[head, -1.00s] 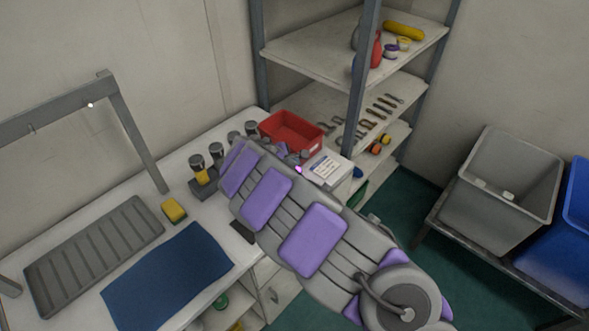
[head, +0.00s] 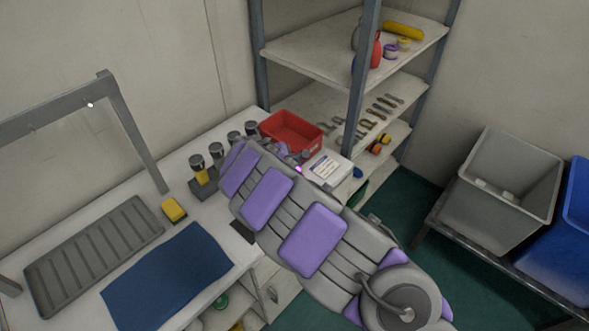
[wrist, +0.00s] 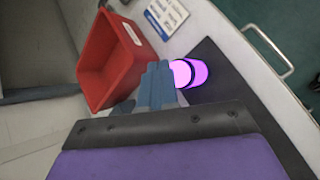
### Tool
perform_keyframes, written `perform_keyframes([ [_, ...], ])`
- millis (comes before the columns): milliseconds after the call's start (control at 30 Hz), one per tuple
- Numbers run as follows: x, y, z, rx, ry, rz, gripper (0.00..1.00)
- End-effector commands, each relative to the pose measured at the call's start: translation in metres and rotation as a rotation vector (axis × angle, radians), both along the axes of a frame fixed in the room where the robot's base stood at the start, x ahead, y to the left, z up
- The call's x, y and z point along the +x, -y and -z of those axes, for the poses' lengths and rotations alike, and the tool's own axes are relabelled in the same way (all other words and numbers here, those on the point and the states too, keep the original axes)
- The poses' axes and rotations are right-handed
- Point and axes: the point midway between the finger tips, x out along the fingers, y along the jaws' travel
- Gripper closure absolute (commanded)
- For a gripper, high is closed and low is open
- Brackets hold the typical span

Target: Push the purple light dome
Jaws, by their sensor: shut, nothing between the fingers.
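The purple light dome (wrist: 197,72) glows bright pink-purple in the wrist view, on a dark flat base plate (wrist: 222,90) on the bench. In the head view only a small bright spot of the dome (head: 298,169) shows past my arm. My gripper (wrist: 156,72) is shut and empty, with its blue-grey fingertips just left of the dome and partly overlapping its left edge in the picture. I cannot tell whether the fingertips touch it. In the head view my arm hides most of the gripper and the base plate.
A red bin (head: 292,131) stands close beside my gripper at the bench's back. Several dark-lidded jars (head: 197,162) line the bench. A grey shelf rack (head: 356,100) stands behind. The blue mat (head: 166,276) lies clear.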

Motion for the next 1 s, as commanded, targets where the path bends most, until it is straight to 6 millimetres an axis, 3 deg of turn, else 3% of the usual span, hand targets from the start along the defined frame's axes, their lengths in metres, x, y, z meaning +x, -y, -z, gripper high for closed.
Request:
perform_keyframes([
  [1000,-0.001,0.0022,0.0097,0.0,-0.001,0.001,1.0],
])
